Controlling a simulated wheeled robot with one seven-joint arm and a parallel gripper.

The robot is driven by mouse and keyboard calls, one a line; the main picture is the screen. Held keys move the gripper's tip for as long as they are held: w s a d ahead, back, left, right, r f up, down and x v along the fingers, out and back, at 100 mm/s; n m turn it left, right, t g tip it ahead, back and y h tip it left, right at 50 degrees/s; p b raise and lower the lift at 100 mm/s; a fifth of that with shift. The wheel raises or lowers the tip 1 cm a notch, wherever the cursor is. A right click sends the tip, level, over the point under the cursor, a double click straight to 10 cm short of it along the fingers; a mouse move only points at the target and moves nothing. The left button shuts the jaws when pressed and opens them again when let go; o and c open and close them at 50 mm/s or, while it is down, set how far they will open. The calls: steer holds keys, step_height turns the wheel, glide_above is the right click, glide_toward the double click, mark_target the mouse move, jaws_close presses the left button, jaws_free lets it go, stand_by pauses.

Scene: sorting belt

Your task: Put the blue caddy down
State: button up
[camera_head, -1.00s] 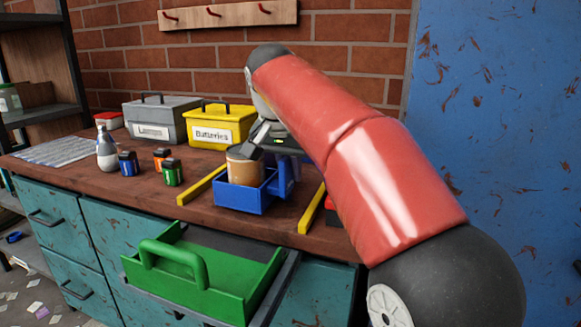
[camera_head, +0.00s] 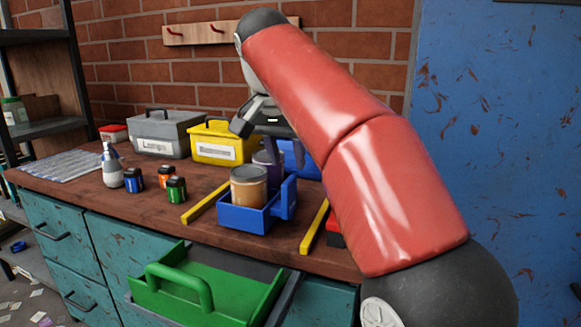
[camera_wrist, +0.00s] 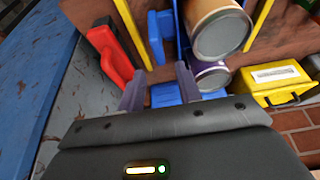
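The blue caddy (camera_head: 243,219) stands upright on the wooden bench between two yellow strips, with its upright handle (camera_head: 289,198) on the right. A jar with an orange-brown body (camera_head: 248,188) sits in it. My gripper (camera_head: 266,128) is above and behind the caddy, its fingertips not clearly visible in the head view. In the wrist view my gripper (camera_wrist: 160,70) is open, its two fingers apart with nothing held. The caddy's handle (camera_wrist: 158,35) shows beyond the fingertips there, clear of them. A purple can (camera_wrist: 208,76) is beside the jar; I cannot tell whether it is inside the caddy.
A yellow Batteries box (camera_head: 215,145) and a grey box (camera_head: 165,132) stand at the back. A blue bin (camera_head: 300,160) is behind the caddy. A green caddy (camera_head: 215,292) sits in the open drawer. A red object (camera_wrist: 108,52) is beside the right strip.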

steer(key=shift+p+v, duration=0.5)
steer(key=shift+v, duration=1.35)
